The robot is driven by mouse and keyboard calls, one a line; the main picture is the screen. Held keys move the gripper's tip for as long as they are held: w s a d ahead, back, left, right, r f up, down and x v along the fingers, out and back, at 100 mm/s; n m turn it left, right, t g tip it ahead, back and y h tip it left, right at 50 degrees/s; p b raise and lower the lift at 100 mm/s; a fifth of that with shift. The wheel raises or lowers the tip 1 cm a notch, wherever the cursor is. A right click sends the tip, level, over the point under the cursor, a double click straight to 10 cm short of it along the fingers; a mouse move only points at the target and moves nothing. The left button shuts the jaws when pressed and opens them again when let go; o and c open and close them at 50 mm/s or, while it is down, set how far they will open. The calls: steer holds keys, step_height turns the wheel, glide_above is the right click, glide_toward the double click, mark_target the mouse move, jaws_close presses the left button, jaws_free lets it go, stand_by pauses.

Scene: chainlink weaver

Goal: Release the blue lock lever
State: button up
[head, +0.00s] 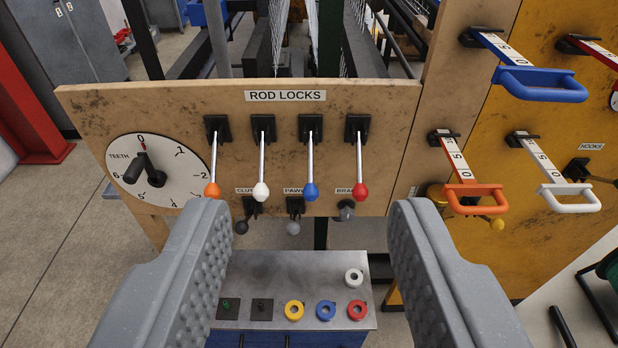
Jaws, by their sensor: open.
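The blue lock lever (311,170) is the third of the levers under the ROD LOCKS label (285,96). It is a metal rod with a blue knob at its lower end, hanging down from a black mount on the wooden panel. An orange lever (213,170), a white lever (261,170) and a red lever (360,170) hang beside it in the same way. My gripper (308,215) is open and empty, with its two grey fingers wide apart. The blue knob shows between the fingertips and a little above them in the picture, apart from both.
A TEETH dial (185,180) with a black crank is at the panel's left. Small dark levers sit under CLUTCH, PAWL and BRAKE-like labels. A metal-topped box (268,275) with colored rings and switches stands below. Colored handles, including a blue handle (545,88), stick out at right.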

mark_target(310, 190)
steer(key=w+f+n+t+y+b, duration=0.1)
steer(key=w+f+n+t+b, duration=0.15)
steer(key=w+f, duration=1.7)
steer(key=w+f+m+t+h+b, duration=0.1)
steer(key=w+f+t+b, duration=0.15)
steer(key=f, duration=0.85)
steer(key=w+f+t+h+b, duration=0.15)
steer(key=w+f, duration=0.25)
steer(key=f, duration=0.8)
steer(key=shift+t, duration=0.25)
steer(key=shift+a+r+b+x, duration=0.15)
steer(key=shift+b+x, duration=0.55)
steer(key=shift+x, duration=2.7)
steer(key=shift+a+r+b+x, duration=0.15)
steer(key=shift+b+x, duration=0.5)
steer(key=shift+x, duration=2.8)
steer(key=shift+s, duration=0.15)
